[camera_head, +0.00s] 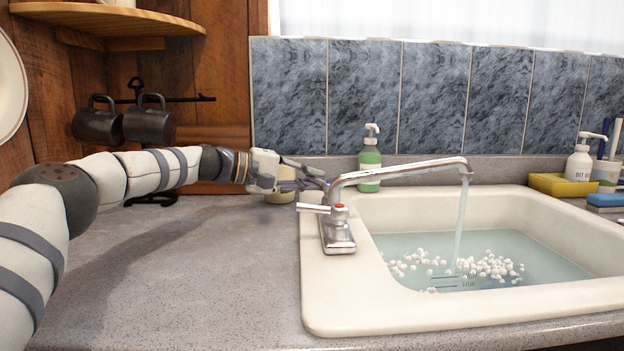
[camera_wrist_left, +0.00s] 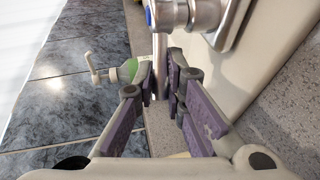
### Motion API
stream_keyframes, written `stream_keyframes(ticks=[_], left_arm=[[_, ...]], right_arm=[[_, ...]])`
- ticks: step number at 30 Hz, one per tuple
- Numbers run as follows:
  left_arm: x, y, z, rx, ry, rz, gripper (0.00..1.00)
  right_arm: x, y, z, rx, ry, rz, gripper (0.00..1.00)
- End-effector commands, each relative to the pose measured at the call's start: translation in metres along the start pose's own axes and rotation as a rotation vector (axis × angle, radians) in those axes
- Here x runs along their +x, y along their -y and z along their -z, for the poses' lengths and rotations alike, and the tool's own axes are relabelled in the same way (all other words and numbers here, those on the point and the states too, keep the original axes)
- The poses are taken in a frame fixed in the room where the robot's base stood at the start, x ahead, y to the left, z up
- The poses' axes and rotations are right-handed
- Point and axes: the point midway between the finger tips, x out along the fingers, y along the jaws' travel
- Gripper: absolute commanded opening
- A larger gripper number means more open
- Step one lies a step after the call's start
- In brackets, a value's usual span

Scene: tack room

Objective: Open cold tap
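The chrome tap (camera_head: 337,235) stands on the sink's left rim, with a thin stream of water (camera_head: 461,215) falling from its spout. The near handle, with a red mark (camera_head: 339,207), points left. The cold handle, with a blue mark (camera_wrist_left: 149,16), is on the far side and mostly hidden in the head view. My left gripper (camera_head: 318,183) reaches behind the tap. In the left wrist view, its purple-padded fingers (camera_wrist_left: 160,78) lie close on both sides of the cold handle's lever (camera_wrist_left: 159,62) and appear shut on it. My right gripper is not in view.
The white sink (camera_head: 345,316) holds water with floating white pieces. A green soap bottle (camera_head: 370,160) stands behind the spout, close to my left gripper. A white bottle (camera_head: 579,162) and yellow tray (camera_head: 560,186) are at the right. The grey counter (camera_head: 190,270) on the left is clear.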

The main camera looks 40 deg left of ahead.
Motion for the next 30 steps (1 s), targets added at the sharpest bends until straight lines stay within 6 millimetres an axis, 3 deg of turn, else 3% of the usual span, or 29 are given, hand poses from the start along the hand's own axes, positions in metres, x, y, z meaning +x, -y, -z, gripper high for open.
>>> stream_keyframes(ticks=[3,13,24,30], left_arm=[[0.001,-0.001,-0.001,0.001,0.002,-0.002,0.31],[-0.007,-0.001,0.000,0.001,0.000,-0.002,0.31],[-0.098,-0.003,0.000,0.003,0.001,-0.007,0.31],[-0.118,-0.002,-0.001,0.002,0.002,-0.003,0.31]], right_arm=[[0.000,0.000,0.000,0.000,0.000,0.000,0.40],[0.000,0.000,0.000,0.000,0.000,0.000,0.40],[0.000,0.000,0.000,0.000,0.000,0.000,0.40],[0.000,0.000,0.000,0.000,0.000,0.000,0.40]])
